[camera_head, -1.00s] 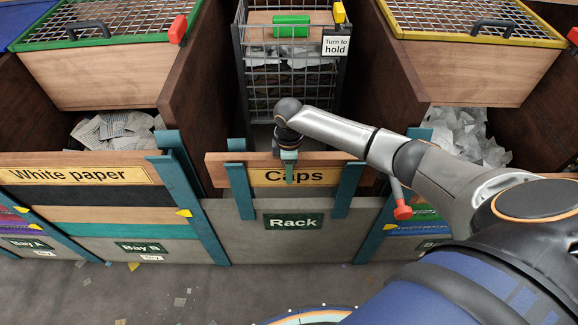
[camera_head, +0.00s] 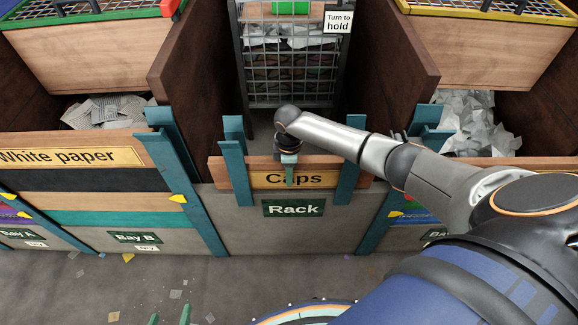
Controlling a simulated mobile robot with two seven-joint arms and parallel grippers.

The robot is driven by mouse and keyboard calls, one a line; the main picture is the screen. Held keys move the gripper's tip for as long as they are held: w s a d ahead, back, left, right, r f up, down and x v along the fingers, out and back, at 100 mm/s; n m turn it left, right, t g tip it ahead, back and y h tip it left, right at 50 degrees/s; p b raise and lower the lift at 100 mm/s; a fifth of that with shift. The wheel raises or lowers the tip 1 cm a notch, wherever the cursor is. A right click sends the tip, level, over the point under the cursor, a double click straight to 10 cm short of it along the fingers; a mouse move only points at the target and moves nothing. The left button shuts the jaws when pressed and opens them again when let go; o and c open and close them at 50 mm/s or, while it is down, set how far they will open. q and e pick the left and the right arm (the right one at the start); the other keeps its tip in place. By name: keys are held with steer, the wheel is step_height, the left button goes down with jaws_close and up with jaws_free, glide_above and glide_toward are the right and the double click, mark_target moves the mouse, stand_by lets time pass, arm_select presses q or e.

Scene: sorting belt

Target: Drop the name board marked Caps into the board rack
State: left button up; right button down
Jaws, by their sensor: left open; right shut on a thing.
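The Caps name board (camera_head: 328,180) is a wooden plank with a yellow plate, held level and low over the grey rack panel marked Rack (camera_head: 240,215). The rack's teal uprights (camera_head: 235,172) cross in front of the board near both ends, and the board's ends stick out past them. My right gripper (camera_head: 289,172) is shut on the middle of the board from above. Whether the board's lower edge touches a support is hidden. My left gripper (camera_head: 170,317) shows only its two teal fingertips at the bottom edge, apart and empty.
Behind the rack stands a wire cage (camera_head: 290,75) with a "Turn to hold" sign (camera_head: 339,21). A White paper board (camera_head: 70,155) fronts the left bay. Brown partitions (camera_head: 190,75) flank the cage. Scraps lie on the open grey floor (camera_head: 220,280).

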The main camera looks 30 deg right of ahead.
arm_select(q)
steer(key=shift+w+a, duration=0.1)
arm_select(e)
steer(key=shift+w, duration=0.1)
steer(key=shift+f+b, duration=0.5)
steer(key=shift+f, duration=0.1)
steer(key=c, duration=0.8)
jaws_free()
steer(key=o, duration=0.3)
steer(key=shift+s+f, duration=0.15)
steer(key=shift+s, duration=0.05)
arm_select(q)
steer(key=p, duration=0.1)
steer(key=a+r+p, duration=0.1)
steer(key=p, duration=0.1)
steer(key=shift+s+a, duration=0.25)
steer(key=shift+s, duration=0.1)
arm_select(e)
step_height(320, 180, up, 13)
steer(key=shift+w+f, duration=0.1)
arm_select(q)
steer(key=shift+d+r, duration=0.15)
